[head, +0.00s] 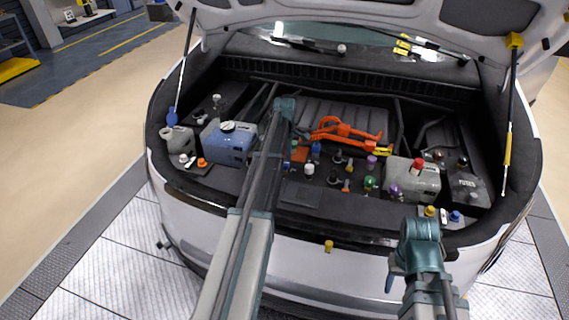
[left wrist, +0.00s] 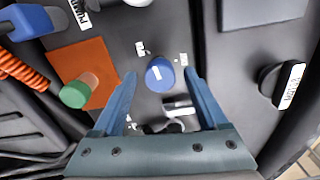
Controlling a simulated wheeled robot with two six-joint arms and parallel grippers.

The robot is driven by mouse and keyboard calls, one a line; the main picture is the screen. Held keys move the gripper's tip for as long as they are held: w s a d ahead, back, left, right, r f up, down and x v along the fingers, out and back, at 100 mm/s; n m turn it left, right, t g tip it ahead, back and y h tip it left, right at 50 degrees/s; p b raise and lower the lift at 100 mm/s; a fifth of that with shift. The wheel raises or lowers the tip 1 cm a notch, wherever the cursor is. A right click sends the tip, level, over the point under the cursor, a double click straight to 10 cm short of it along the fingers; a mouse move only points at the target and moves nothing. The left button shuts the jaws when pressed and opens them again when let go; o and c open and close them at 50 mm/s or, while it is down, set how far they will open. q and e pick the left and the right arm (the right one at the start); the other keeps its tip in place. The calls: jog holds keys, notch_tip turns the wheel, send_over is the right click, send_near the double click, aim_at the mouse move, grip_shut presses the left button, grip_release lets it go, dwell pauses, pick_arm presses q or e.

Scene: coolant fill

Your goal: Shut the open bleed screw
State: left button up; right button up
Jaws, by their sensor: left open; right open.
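A blue round knob (left wrist: 160,75) with a white mark on top shows in the left wrist view, between the spread fingers of my left gripper (left wrist: 159,73). The fingers appear apart from it, one on each side. Small white tags lie beside it. I cannot tell which screw is the open bleed screw. In the head view my left arm reaches over the engine bay, and its wrist hides its fingers. My right gripper (head: 392,276) is low at the front right, before the car's front edge, mostly hidden by its own wrist. It appears empty.
In the head view a blue reservoir (head: 231,147), orange cables (head: 345,132), a grey tank (head: 414,181) and several coloured caps crowd the bay. The raised hood (head: 380,15) hangs above.

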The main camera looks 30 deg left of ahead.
pick_arm(q)
grip_shut()
jog(key=shift+m, duration=0.3)
jog(key=m, duration=0.9)
jog(key=shift+m, duration=0.3)
jog(key=m, duration=0.4)
jog(key=shift+m, duration=2.8)
